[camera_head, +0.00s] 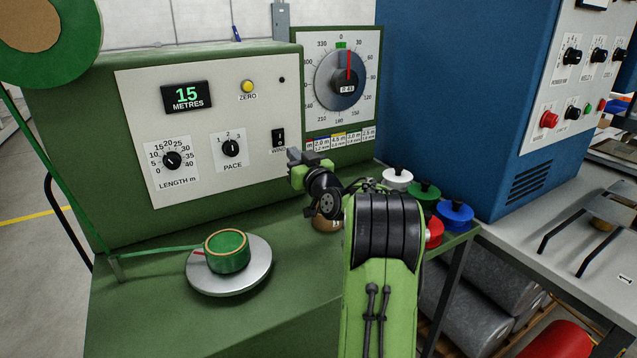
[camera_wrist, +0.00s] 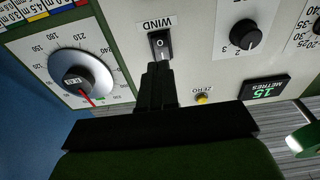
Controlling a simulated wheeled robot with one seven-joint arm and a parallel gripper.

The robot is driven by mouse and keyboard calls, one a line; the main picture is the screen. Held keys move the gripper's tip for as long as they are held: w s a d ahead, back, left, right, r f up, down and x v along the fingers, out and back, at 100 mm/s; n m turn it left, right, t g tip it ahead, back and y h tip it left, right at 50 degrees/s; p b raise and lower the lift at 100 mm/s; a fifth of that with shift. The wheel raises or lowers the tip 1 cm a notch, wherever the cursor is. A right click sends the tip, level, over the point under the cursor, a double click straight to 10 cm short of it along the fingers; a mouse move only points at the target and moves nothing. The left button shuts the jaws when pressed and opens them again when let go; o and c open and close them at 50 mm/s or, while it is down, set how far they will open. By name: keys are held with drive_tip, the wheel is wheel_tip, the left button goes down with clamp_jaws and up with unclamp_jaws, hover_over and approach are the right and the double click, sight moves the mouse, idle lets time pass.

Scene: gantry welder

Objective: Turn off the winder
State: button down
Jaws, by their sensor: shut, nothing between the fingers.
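The winder (camera_head: 215,215) is a green machine with a white front panel. Its black WIND rocker switch (camera_head: 278,137) sits at the panel's lower right, and it also shows in the wrist view (camera_wrist: 160,44), where the picture is turned upside down. My gripper (camera_head: 294,157) is shut and empty, just below and to the right of the switch in the head view. In the wrist view my gripper's fingertips (camera_wrist: 159,68) point at the switch and overlap its edge. I cannot tell whether they touch it. The display (camera_head: 187,97) reads 15 METRES.
The LENGTH knob (camera_head: 172,160), PACE knob (camera_head: 231,148) and yellow ZERO button (camera_head: 247,87) share the panel. A dial (camera_head: 338,82) stands to the right. A green reel (camera_head: 227,252) sits on a round plate on the bench. Several coloured knobbed pieces (camera_head: 424,194) stand at right.

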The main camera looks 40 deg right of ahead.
drive_tip(key=b+v, duration=0.2)
drive_tip(key=v, duration=0.6)
drive_tip(key=shift+f, duration=0.25)
